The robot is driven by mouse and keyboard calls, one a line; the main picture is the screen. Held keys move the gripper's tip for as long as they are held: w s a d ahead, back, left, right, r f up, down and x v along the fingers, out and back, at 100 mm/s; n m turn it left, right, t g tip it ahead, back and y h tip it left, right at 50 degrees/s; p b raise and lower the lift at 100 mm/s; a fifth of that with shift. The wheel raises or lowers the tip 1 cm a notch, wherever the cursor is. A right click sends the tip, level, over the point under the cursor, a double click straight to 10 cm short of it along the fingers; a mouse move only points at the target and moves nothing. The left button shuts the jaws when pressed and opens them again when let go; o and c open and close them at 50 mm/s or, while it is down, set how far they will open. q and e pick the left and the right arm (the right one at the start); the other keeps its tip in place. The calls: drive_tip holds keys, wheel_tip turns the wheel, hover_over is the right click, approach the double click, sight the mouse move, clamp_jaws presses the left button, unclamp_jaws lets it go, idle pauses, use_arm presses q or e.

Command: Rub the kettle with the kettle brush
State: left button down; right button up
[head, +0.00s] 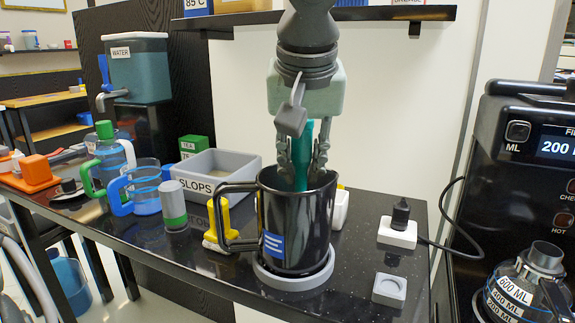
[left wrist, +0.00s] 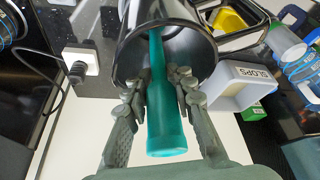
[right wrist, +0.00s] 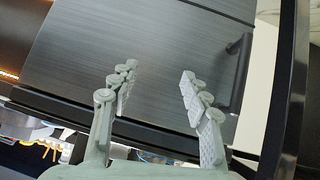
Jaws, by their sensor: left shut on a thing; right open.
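The black kettle (head: 300,225), a tall open-topped jug with a blue label and a handle on its left, stands upright on a round grey base (head: 293,280). My left gripper (head: 303,180) points down at the kettle's mouth. It is shut on the teal handle of the kettle brush (head: 302,165). In the left wrist view the brush (left wrist: 166,125) runs down into the kettle (left wrist: 140,50); its head is hidden inside, so I cannot tell whether it touches the wall. My right gripper (right wrist: 157,82) is open and empty in front of a dark panel.
A grey SLOPS bin (head: 215,165), a yellow brush (head: 217,225) and a grey-green canister (head: 173,205) stand left of the kettle. A white socket block (head: 397,233) and a small grey block (head: 389,289) lie to its right. A black machine (head: 520,180) stands far right. A shelf hangs above.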

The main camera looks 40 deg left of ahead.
use_arm(q)
drive_tip(key=shift+w+d, duration=0.3)
drive_tip(key=shift+w, duration=0.1)
drive_tip(key=shift+s+a, duration=0.55)
drive_tip(key=shift+s, duration=0.35)
drive_tip(key=shift+s+a, duration=0.5)
drive_tip(key=shift+s, duration=0.35)
drive_tip(key=shift+w+d, duration=0.55)
drive_tip(key=shift+w, duration=0.35)
drive_tip(key=shift+w+d, duration=0.5)
drive_tip(key=shift+w, duration=0.35)
drive_tip(key=shift+s, duration=0.1)
